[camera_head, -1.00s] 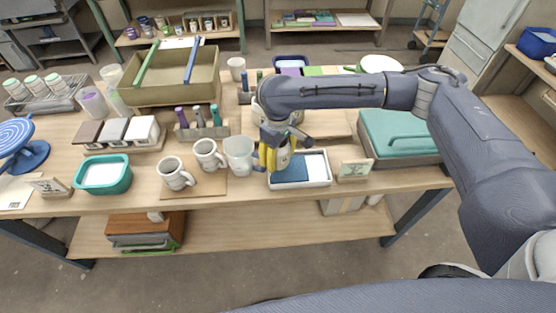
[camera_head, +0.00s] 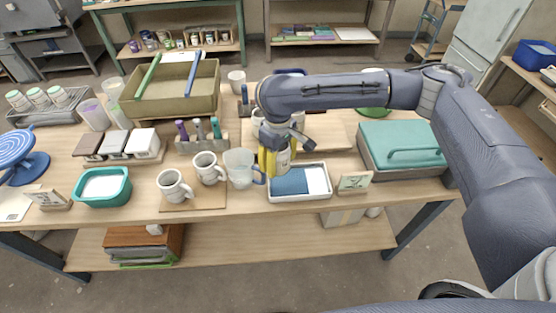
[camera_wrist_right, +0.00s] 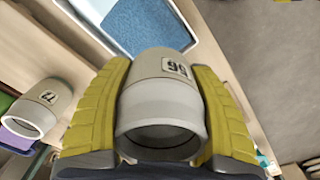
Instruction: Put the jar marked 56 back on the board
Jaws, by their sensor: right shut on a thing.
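My right gripper (camera_wrist_right: 160,115) is shut on a pale grey jar (camera_wrist_right: 162,90), with a yellow finger on each side. The jar's label looks like 56, seen upside down. In the head view the jar (camera_head: 284,160) shows beside the yellow fingers (camera_head: 271,161), at the back edge of the white tray. A light wooden board (camera_head: 335,134) lies behind and to the right of the gripper, partly covered by my right arm. Another grey jar (camera_wrist_right: 42,108) with a dark label stands to the left in the wrist view. My left gripper is out of view.
The white tray (camera_head: 326,196) holds a blue pad. A clear pitcher (camera_head: 239,168) and two mugs (camera_head: 207,168) stand just left of the gripper. A small sign (camera_head: 354,182) and a teal-lidded case (camera_head: 402,145) are to the right. A pen rack (camera_head: 202,143) is behind the mugs.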

